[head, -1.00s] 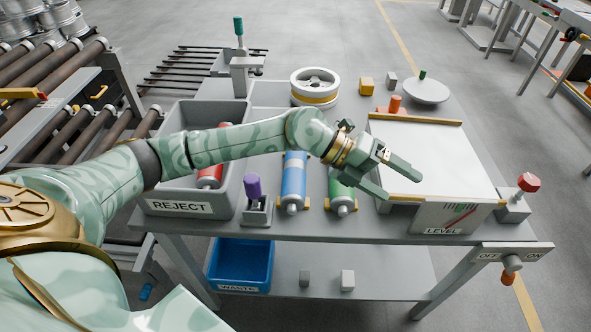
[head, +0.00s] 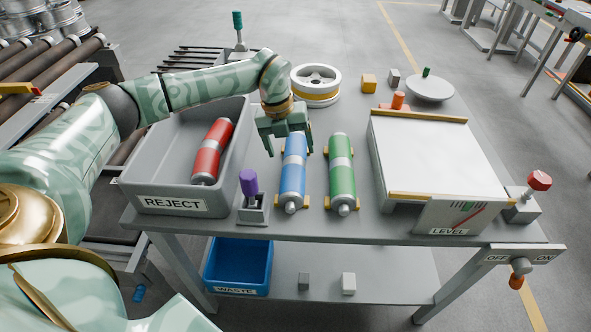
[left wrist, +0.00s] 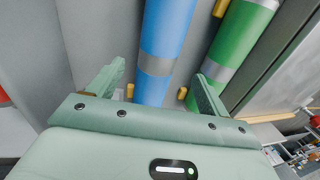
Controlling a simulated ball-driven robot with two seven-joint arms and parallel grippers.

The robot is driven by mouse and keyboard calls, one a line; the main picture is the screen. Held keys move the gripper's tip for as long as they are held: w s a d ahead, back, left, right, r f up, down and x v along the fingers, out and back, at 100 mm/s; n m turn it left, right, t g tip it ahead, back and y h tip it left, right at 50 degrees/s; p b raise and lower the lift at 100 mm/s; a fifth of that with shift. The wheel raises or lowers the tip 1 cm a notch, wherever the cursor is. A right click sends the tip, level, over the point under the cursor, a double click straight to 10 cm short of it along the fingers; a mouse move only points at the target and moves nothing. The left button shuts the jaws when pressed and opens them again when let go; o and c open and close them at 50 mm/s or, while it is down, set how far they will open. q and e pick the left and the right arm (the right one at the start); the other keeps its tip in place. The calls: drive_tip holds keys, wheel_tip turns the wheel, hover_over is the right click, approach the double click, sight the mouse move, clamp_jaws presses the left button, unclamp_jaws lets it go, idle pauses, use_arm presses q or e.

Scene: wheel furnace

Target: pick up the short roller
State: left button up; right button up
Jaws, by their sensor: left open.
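Three rollers show in the head view: a blue roller (head: 292,176) and a green roller (head: 341,175) side by side on the table, each with a grey band and small yellow supports, and a red roller (head: 211,152) lying in the grey REJECT bin. I cannot tell from their looks which is the short one. My left gripper (head: 287,150) points down, open, at the far end of the blue roller. In the left wrist view the blue roller (left wrist: 165,50) passes between the spread fingers (left wrist: 160,82), and the green roller (left wrist: 240,40) lies beside the right finger.
The REJECT bin (head: 150,188) stands left, with a purple-handled lever (head: 249,185) near its front corner. A white-topped LEVEL plate (head: 430,155) is on the right. A wheel (head: 315,88) sits behind the rollers. A blue WASTE bin (head: 240,265) is on the lower shelf.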

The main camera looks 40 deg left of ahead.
sight(291, 159)
use_arm(q)
drive_tip(key=f, duration=0.1)
drive_tip(key=f+b, duration=0.1)
drive_tip(key=f, duration=0.1)
drive_tip(key=f+b, duration=0.1)
drive_tip(key=f, duration=0.1)
drive_tip(key=shift+d+f, duration=0.15)
drive_tip(key=shift+d, duration=0.2)
drive_tip(key=shift+w+f, duration=0.1)
drive_tip(key=shift+f, duration=0.2)
drive_tip(key=shift+r, duration=0.15)
drive_tip(key=shift+r, duration=0.1)
clamp_jaws()
